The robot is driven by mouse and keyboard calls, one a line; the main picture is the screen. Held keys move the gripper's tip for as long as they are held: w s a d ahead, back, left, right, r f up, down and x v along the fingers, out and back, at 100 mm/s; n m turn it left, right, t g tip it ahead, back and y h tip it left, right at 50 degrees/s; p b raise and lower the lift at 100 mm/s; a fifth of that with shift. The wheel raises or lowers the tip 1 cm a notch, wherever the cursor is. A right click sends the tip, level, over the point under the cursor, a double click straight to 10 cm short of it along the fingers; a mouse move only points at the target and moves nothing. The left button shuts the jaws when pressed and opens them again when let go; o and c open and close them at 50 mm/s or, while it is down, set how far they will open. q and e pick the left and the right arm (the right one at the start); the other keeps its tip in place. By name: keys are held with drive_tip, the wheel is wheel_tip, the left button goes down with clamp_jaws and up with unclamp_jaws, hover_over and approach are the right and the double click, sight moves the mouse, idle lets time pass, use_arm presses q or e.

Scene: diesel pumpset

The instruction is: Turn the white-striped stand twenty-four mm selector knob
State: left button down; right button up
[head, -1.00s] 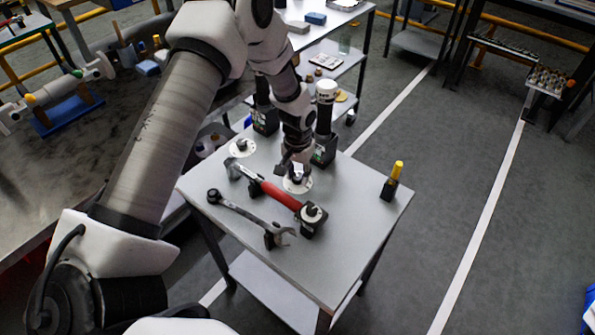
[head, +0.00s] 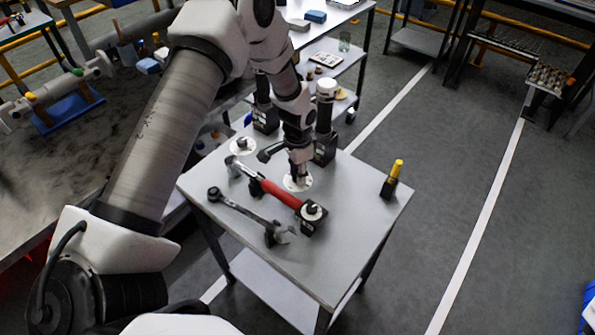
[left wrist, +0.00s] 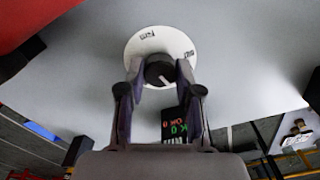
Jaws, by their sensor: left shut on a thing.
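The selector knob (left wrist: 158,68) is dark with a white stripe and sits on a round white dial plate (left wrist: 140,44) with small black marks, in the left wrist view. In the head view this dial plate (head: 290,187) lies flat on the grey table, and the knob is mostly hidden by my gripper. My left gripper (left wrist: 160,80) has a finger on each side of the knob and is shut on it; it also shows from above in the head view (head: 298,176). The stripe points down and to the right in the wrist view. My right gripper is not in view.
A red-handled hammer (head: 280,194) and a wrench (head: 240,211) lie close in front on the grey table (head: 350,215). A second white dial (head: 242,146) is to the left. Black stands (head: 325,150) are behind. The table's right front is clear.

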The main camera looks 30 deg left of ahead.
use_arm(q)
drive_tip(key=shift+s+f, duration=0.15)
drive_tip(key=c, duration=1.1)
unclamp_jaws()
drive_tip(key=o, duration=0.3)
drive_tip(key=shift+w, duration=0.2)
wheel_tip(320, 180, up, 12)
